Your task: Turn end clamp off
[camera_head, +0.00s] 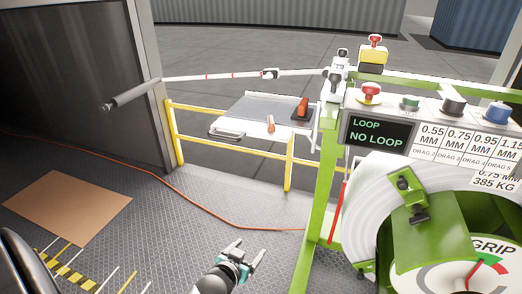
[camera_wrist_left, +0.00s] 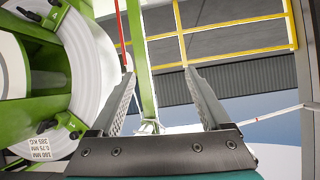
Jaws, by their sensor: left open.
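My left gripper (camera_head: 250,250) is open and empty, low over the metal floor at the bottom of the head view. It is left of the green machine and apart from it. In the left wrist view both fingers (camera_wrist_left: 160,76) stand apart with nothing between them. The machine carries a white coil (camera_head: 362,205) with a green clamp block with a dark knob (camera_head: 408,192) on it. Below is a dial marked GRIP (camera_head: 490,262) with a red pointer, cut off by the picture edge. No part is labelled end clamp, so I cannot tell which it is. My right gripper is not seen.
A panel has a red button (camera_head: 370,92), a green button, dark and blue knobs, and a display (camera_head: 378,134) reading LOOP, NO LOOP. A green post (camera_head: 319,210) and yellow railing (camera_head: 228,149) stand nearby. An orange cable (camera_head: 205,205) crosses the floor.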

